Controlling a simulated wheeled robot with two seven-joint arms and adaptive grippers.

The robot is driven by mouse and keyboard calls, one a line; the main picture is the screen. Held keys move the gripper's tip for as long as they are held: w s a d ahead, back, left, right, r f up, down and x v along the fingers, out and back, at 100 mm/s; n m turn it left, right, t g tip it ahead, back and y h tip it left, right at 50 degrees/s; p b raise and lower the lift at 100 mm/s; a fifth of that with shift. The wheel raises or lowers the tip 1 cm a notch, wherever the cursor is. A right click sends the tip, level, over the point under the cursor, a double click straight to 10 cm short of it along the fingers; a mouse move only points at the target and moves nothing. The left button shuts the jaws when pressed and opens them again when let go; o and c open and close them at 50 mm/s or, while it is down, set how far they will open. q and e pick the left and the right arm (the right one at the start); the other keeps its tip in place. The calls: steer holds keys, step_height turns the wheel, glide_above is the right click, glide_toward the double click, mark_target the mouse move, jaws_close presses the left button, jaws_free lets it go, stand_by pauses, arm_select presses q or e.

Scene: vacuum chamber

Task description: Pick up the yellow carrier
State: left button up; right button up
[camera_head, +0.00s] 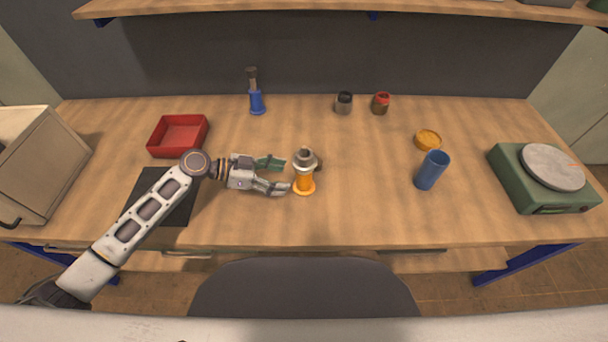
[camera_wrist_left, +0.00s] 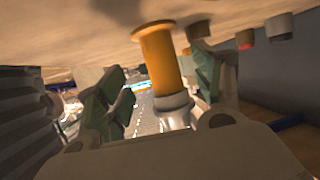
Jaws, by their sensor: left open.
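The yellow carrier (camera_head: 304,184) stands upright on the wooden table near its middle, with a grey metal piece (camera_head: 305,159) on its top. My left gripper (camera_head: 283,175) comes in from the left and is open, its fingertips close beside the carrier. In the left wrist view the yellow carrier (camera_wrist_left: 161,62) appears upside down between the two fingers of my left gripper (camera_wrist_left: 160,85). I cannot tell whether either finger touches it. My right gripper is not in view.
A blue and dark carrier (camera_head: 256,99) stands at the back, right of a red tray (camera_head: 180,137). Two small jars (camera_head: 344,103) stand at the back. A blue cup (camera_head: 432,170), a yellow lid (camera_head: 428,139) and a green scale (camera_head: 545,180) are to the right. Table around the carrier is clear.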

mark_target(298, 179)
arm_select(q)
steer(key=shift+w+d+f, duration=0.1)
steer(key=shift+d+f, duration=0.15)
steer(key=shift+d, duration=0.45)
steer(key=shift+d+f, duration=0.1)
steer(key=shift+d, duration=0.05)
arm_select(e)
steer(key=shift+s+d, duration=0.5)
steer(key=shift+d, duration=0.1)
arm_select(q)
steer(key=shift+d, duration=0.1)
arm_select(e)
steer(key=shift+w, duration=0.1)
